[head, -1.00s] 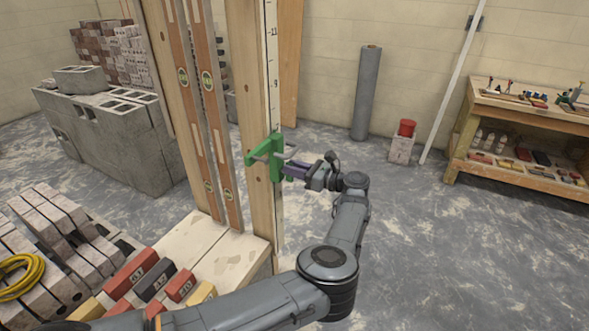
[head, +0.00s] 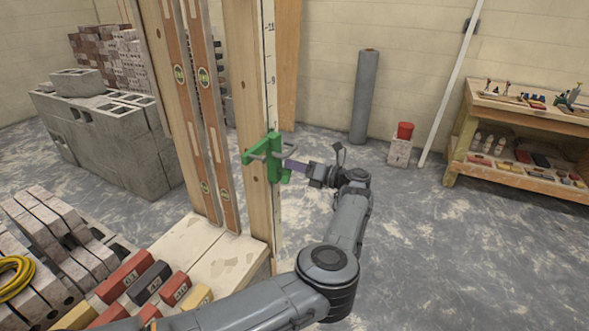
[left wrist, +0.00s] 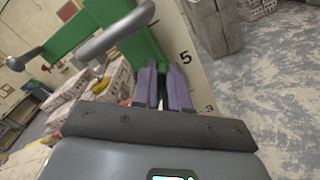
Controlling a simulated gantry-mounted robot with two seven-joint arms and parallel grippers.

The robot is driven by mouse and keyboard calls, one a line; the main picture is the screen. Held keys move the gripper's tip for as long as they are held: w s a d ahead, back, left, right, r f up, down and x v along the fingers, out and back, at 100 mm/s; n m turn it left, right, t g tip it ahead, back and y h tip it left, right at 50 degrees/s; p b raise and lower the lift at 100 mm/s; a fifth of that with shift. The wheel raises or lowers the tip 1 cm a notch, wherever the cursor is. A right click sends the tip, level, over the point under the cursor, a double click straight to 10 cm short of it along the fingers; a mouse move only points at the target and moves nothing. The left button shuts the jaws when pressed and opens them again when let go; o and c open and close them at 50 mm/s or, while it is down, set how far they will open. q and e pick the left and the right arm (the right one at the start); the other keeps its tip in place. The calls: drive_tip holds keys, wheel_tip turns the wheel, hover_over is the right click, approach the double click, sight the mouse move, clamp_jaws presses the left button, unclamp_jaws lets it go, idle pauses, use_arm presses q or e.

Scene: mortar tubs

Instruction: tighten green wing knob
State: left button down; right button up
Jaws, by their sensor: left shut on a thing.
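A green clamp (head: 262,156) with grey rods grips a tall wooden post (head: 258,210) with a number scale on its edge. It also shows large in the left wrist view (left wrist: 143,48). My left gripper (head: 290,164) reaches it from the right, its purple fingers level with the clamp's right side. In the left wrist view the fingers (left wrist: 160,66) are close together at the green part beside the scale. They are shut on the green wing knob, which is mostly hidden between and behind the tips. My right gripper is not in view.
Two spirit levels (head: 207,120) stand against the post's left side. Bricks and blocks (head: 125,275) lie at the lower left, with grey concrete blocks (head: 110,140) behind. A wooden bench (head: 530,120) stands at the right. The floor right of my arm is clear.

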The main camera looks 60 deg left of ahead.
use_arm(q)
drive_tip(key=m, duration=0.3)
drive_tip(key=m+b, duration=0.1)
drive_tip(key=m, duration=0.2)
drive_tip(key=f+m+b, duration=0.1)
drive_tip(key=m, duration=0.2)
drive_tip(key=shift+w+a+m, duration=0.25)
drive_tip(key=shift+m, duration=0.15)
idle(0.4)
drive_tip(key=c, duration=1)
unclamp_jaws()
drive_tip(key=shift+c, duration=0.2)
drive_tip(key=v, duration=1)
drive_tip(key=shift+d+f, duration=0.3)
drive_tip(key=shift+d, duration=0.15)
